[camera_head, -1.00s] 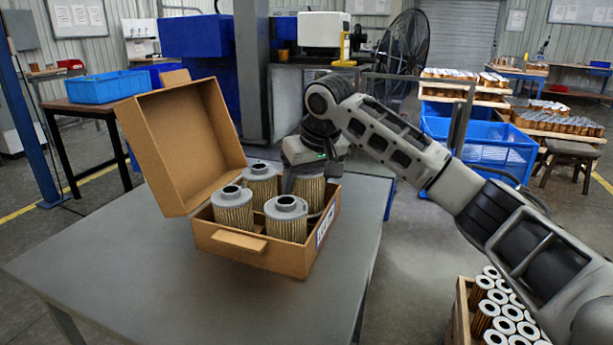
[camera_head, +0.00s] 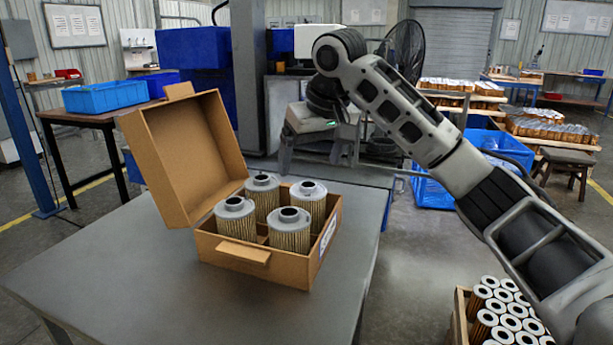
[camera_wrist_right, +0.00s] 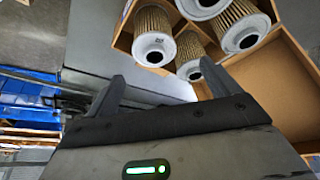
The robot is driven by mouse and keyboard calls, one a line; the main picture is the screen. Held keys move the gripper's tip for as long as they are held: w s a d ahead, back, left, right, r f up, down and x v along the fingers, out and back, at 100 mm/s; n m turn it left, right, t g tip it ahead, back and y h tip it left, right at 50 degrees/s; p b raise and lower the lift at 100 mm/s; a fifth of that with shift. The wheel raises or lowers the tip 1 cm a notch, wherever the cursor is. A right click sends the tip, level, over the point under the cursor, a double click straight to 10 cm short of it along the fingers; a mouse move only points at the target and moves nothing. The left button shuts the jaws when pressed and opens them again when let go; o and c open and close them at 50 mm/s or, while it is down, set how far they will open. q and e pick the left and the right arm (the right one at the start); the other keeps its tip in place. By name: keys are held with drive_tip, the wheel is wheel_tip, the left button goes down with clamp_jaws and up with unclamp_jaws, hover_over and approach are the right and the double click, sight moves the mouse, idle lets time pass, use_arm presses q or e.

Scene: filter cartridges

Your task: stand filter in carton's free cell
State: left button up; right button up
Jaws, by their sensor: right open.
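The open cardboard carton (camera_head: 283,272) stands on the grey table with its lid tilted back to the left. Several pleated filters with grey caps stand upright in it: a front one (camera_head: 289,240), a left one (camera_head: 236,226), a back one (camera_head: 262,197) and a right one (camera_head: 308,208). No empty cell shows in the head view. My right gripper (camera_head: 320,160) is open and empty, above and behind the carton, clear of the filters. In the right wrist view its spread fingers (camera_wrist_right: 165,76) have nothing between them, and filter tops (camera_wrist_right: 153,47) show beyond. My left gripper is out of view.
The grey table (camera_head: 120,265) is bare around the carton. A crate of several filters (camera_head: 508,315) stands low at the right front. A blue tray (camera_head: 105,95) is on a side table at the left. Blue bins (camera_head: 495,150) and a fan stand behind.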

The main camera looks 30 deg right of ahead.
drive_tip(key=v, duration=0.3)
drive_tip(key=shift+s+r, duration=0.15)
drive_tip(key=shift+r, duration=0.15)
idle(0.3)
